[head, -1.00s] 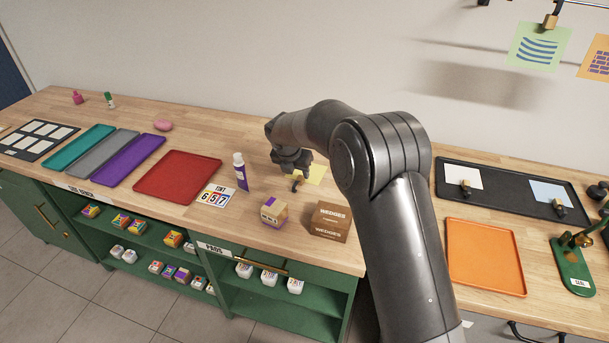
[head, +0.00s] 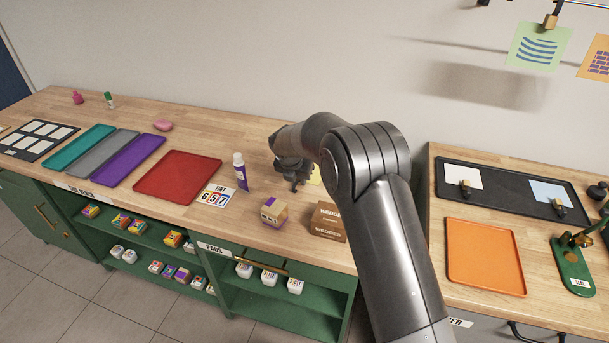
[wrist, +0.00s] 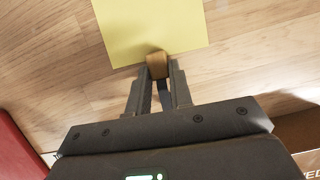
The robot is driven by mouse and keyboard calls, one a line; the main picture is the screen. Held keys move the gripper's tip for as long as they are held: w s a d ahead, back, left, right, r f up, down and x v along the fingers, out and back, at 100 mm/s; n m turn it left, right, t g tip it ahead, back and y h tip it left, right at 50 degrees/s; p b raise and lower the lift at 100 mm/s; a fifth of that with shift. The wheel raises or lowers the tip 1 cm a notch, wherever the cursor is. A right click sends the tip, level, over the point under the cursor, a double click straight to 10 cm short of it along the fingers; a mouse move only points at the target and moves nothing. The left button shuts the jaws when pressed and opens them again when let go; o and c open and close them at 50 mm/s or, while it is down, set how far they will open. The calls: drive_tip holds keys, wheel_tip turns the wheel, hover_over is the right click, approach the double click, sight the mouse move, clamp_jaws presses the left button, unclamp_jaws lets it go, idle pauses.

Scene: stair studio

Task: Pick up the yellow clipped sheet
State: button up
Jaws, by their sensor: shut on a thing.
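The yellow sheet (wrist: 150,25) shows at the top of the wrist view, with a small brass-brown clip (wrist: 157,66) on its near edge. My gripper (wrist: 160,78) is shut on the clip, one finger on each side of it. In the head view only a sliver of the yellow sheet (head: 315,177) shows beside my arm, which hides the rest. My gripper (head: 294,186) is low over the wooden bench there. I cannot tell whether the sheet touches the bench or hangs just above it.
A purple-labelled bottle (head: 240,172), a small box (head: 273,213) and the wedges box (head: 327,222) stand near my gripper. A red tray (head: 178,177) lies to the left. A black tray (head: 500,183) and an orange tray (head: 485,256) lie on the right bench.

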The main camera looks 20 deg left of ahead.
clamp_jaws()
